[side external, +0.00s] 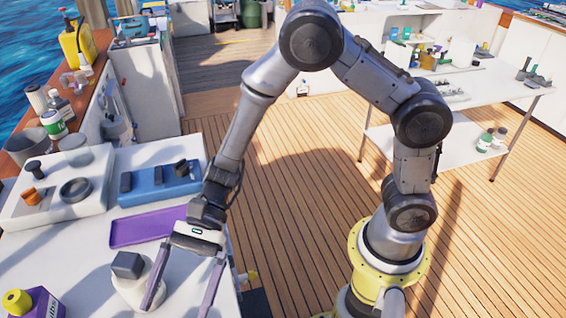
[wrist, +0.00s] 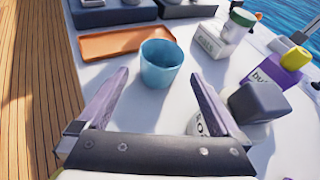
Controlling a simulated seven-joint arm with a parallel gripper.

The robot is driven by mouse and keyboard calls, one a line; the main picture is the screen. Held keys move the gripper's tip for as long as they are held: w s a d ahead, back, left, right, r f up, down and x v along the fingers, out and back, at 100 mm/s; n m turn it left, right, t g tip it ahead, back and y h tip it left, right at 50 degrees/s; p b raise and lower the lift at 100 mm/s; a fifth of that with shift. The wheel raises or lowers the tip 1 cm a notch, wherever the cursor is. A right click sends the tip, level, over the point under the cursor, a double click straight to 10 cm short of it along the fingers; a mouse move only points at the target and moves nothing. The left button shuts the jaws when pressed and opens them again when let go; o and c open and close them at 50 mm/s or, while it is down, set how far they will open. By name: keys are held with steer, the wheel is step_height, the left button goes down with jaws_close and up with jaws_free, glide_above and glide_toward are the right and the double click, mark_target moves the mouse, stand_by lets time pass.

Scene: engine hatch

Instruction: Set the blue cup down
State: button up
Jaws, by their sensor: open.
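The blue cup (wrist: 161,66) stands upright on the white table top in the wrist view, its open rim facing up. It is just beyond the fingertips of my gripper (wrist: 158,77), roughly centred between them. The fingers are spread wide with nothing held. In the side view my gripper (side external: 177,310) points down over the near table. I cannot make out the cup there. Whether the fingertips touch the cup is not clear.
A white jug with a dark cap (wrist: 255,102) stands close by the right finger. A purple bottle (wrist: 275,73) is farther right.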

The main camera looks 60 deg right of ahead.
steer(key=s+d+r+n+t+h, duration=0.2)
steer(key=s+d+r+n+h, duration=0.1)
steer(key=d, duration=0.7)
steer(key=s+d+r+n+t+h, duration=0.3)
steer(key=s+d+r+n+h, duration=0.1)
steer(key=d, duration=0.7)
steer(key=s+d+r+n+t+h, duration=0.3)
steer(key=d+r+n+h, duration=0.3)
steer(key=d, duration=0.5)
steer(key=shift+s+n, duration=0.65)
steer(key=shift+n, duration=0.05)
steer(key=shift+a, duration=0.1)
